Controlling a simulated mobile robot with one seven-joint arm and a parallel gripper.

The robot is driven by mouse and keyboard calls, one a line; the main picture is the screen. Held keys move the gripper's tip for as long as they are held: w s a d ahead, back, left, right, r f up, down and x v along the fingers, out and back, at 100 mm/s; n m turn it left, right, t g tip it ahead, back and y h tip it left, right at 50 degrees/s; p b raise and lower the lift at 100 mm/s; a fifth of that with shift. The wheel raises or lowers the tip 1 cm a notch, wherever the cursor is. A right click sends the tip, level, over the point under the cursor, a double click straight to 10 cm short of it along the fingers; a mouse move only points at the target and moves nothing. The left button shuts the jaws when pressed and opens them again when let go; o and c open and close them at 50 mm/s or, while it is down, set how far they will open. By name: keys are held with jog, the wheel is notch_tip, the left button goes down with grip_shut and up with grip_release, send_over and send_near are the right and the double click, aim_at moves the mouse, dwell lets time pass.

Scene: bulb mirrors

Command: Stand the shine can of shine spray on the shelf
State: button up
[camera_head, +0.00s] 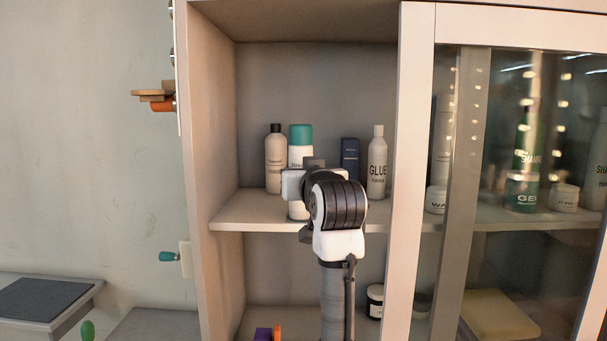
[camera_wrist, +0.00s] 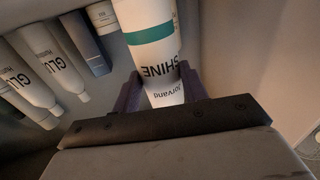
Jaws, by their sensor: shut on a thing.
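The shine can (camera_head: 301,152) is white with a teal cap and stands roughly upright in the open bay of the cabinet. In the wrist view the can (camera_wrist: 153,55) shows a teal band and the word SHINE. My gripper (camera_wrist: 161,84) is shut on it, with one dark finger on each side. In the head view my gripper (camera_head: 302,180) hides the can's middle. The can's lower end shows just above the front part of the shelf (camera_head: 250,212); I cannot tell whether it touches.
A white bottle with a dark cap (camera_head: 275,160) stands close left of the can. A dark blue box (camera_head: 350,158) and a GLUE bottle (camera_head: 377,165) stand to the right. A cabinet post (camera_head: 415,150) and glass door bound the bay on the right. The shelf's front left is bare.

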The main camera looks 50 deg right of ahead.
jog(key=o, duration=0.9)
jog(key=shift+o, duration=0.2)
jog(key=b+v, duration=0.3)
jog(key=v, duration=0.9)
jog(key=shift+b, duration=0.35)
jog(key=shift+r, duration=0.1)
